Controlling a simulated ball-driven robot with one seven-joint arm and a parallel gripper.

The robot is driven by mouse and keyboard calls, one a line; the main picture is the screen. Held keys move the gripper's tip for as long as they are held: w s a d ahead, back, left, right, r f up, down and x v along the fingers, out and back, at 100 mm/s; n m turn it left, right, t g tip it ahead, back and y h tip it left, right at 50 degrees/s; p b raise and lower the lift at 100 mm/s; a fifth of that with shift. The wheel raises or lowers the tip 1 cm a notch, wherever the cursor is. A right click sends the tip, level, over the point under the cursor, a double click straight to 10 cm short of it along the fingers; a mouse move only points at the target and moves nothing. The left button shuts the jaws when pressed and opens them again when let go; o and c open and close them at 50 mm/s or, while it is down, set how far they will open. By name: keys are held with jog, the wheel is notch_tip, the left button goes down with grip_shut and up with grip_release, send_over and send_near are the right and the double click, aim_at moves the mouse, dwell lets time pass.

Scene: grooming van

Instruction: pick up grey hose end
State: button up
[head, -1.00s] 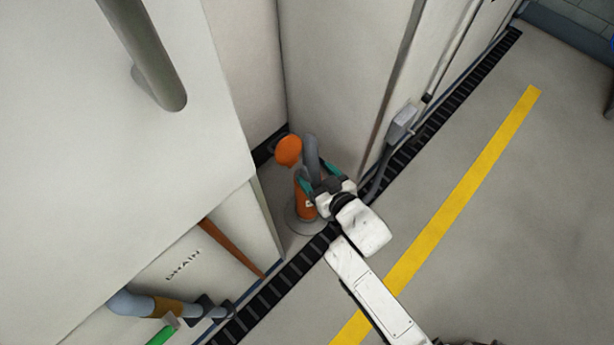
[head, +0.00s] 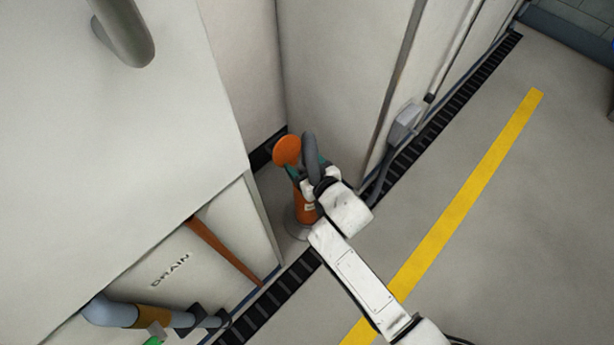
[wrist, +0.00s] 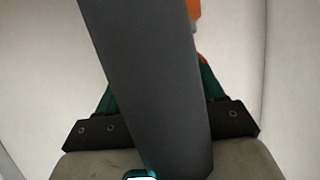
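A dark grey hose (head: 309,150) arches over my gripper (head: 309,172) beside an orange stand (head: 304,209) in the head view. Its near end runs down to my wrist, and I cannot make out where it stops. In the wrist view the grey hose (wrist: 145,80) fills the middle, very close to the camera. Teal fingers of my gripper (wrist: 158,90) show on both sides of it. Their tips are hidden behind the hose, so I cannot tell whether they touch or clamp it.
An orange disc (head: 287,151) tops the stand, in a niche between white cabinets. A grey wall box (head: 404,122) with a cable is to the right. A black floor grating (head: 270,305) runs past the niche. Floor around the yellow stripe (head: 465,210) is clear.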

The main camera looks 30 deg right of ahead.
grip_shut()
notch_tip(320, 180, up, 10)
jog(key=p, duration=0.6)
jog(key=shift+r, duration=0.25)
jog(key=shift+r+p, duration=1.75)
jog(key=shift+p, duration=0.05)
